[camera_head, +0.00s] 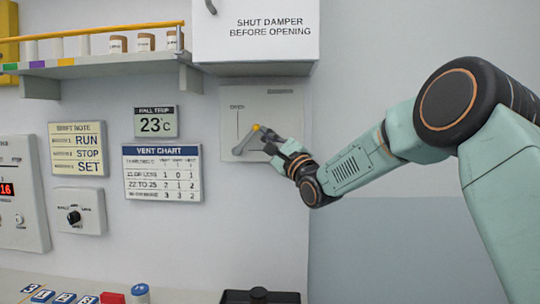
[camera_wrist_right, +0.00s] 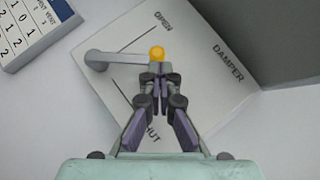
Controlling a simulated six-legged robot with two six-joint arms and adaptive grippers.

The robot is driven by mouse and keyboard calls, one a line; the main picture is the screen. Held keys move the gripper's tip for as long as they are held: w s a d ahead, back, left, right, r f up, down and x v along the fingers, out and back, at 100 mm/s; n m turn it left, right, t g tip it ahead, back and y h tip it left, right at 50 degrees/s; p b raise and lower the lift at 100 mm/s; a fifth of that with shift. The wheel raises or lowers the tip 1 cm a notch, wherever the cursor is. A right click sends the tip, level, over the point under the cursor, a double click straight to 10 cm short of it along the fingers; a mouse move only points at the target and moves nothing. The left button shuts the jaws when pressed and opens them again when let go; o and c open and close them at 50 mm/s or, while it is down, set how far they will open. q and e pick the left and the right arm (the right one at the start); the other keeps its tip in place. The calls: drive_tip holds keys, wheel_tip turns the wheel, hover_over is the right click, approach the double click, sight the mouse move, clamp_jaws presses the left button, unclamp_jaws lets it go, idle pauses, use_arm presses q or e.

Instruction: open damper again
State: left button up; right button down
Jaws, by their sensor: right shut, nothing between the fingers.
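The damper plate (camera_head: 229,122) is on the wall below the white cabinet. Its grey lever (camera_head: 245,140) tilts up to the right and ends in a yellow knob (camera_head: 256,127). In the right wrist view the lever (camera_wrist_right: 120,57) points between the OPEN line and the SHUT line on the plate (camera_wrist_right: 205,75). My right gripper (camera_head: 266,135) is shut and empty, its fingertips (camera_wrist_right: 157,70) right beside the yellow knob (camera_wrist_right: 157,53). Whether they touch it I cannot tell. In the head view my gripper covers part of the plate's right side. My left gripper is out of view.
The white cabinet (camera_head: 255,45) reading "SHUT DAMPER BEFORE OPENING" juts out above the plate. A vent chart (camera_head: 162,173), a 23° display (camera_head: 156,122) and a shift note (camera_head: 77,148) are to the left. A dark object (camera_head: 259,296) stands below. The wall right of the plate is bare.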

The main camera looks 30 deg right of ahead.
drive_tip(key=w+a+r+n+g+p, duration=0.1)
drive_tip(key=p, duration=0.3)
drive_tip(key=w+a+r+n+g+y+p, duration=0.1)
drive_tip(key=a+r+n+p, duration=0.1)
drive_tip(key=p, duration=0.2)
drive_tip(key=a+r+n+g+p, duration=0.1)
drive_tip(key=n+p, duration=0.1)
drive_tip(key=p, duration=0.3)
drive_tip(key=shift+w+a+r+g+y, duration=0.2)
drive_tip(key=shift+w+a+g+y, duration=0.1)
drive_tip(key=shift+w+g, duration=0.1)
drive_tip(key=shift+d, duration=0.15)
idle(0.3)
